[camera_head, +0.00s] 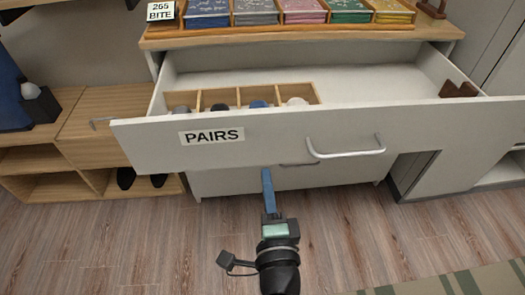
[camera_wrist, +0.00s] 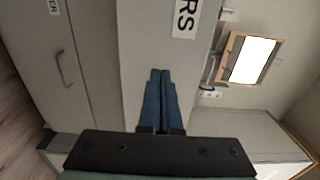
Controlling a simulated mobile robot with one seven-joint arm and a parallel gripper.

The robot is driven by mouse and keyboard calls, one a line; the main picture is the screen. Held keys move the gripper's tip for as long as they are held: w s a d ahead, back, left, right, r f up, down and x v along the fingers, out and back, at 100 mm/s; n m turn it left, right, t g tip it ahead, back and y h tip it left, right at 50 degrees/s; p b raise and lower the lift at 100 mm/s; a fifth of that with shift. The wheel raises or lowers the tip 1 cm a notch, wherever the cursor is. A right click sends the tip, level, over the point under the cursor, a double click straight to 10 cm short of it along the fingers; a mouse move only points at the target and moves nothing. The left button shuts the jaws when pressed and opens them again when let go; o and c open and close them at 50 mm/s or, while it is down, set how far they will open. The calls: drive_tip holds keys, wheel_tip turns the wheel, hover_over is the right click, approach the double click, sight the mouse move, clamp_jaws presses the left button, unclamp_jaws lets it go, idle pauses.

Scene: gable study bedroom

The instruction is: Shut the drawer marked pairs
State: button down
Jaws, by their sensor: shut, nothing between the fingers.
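The drawer marked PAIRS (camera_head: 250,142) is pulled out of the white dresser, with its white front toward me and a curved metal handle (camera_head: 345,152) right of the label. Inside it are a wooden divider (camera_head: 240,96) with several rolled items on the left and a brown item (camera_head: 458,90) at the right. My gripper (camera_head: 267,175) is shut and empty, its blue fingers just at or in front of the drawer front's lower edge, below and right of the label. In the wrist view, the fingers (camera_wrist: 160,75) point at the white front (camera_wrist: 150,30); I cannot tell whether they touch.
A lower drawer (camera_head: 225,182) below looks closed. A wooden shelf unit (camera_head: 90,140) with dark shoes stands at the left. The dresser top (camera_head: 300,36) holds trays of coloured packets and a sign reading 265 BITE (camera_head: 161,10). The wooden floor (camera_head: 130,245) in front is clear.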

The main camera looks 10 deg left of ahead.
sight(261, 144)
drive_tip(key=x, duration=0.7)
drive_tip(key=shift+a, duration=0.1)
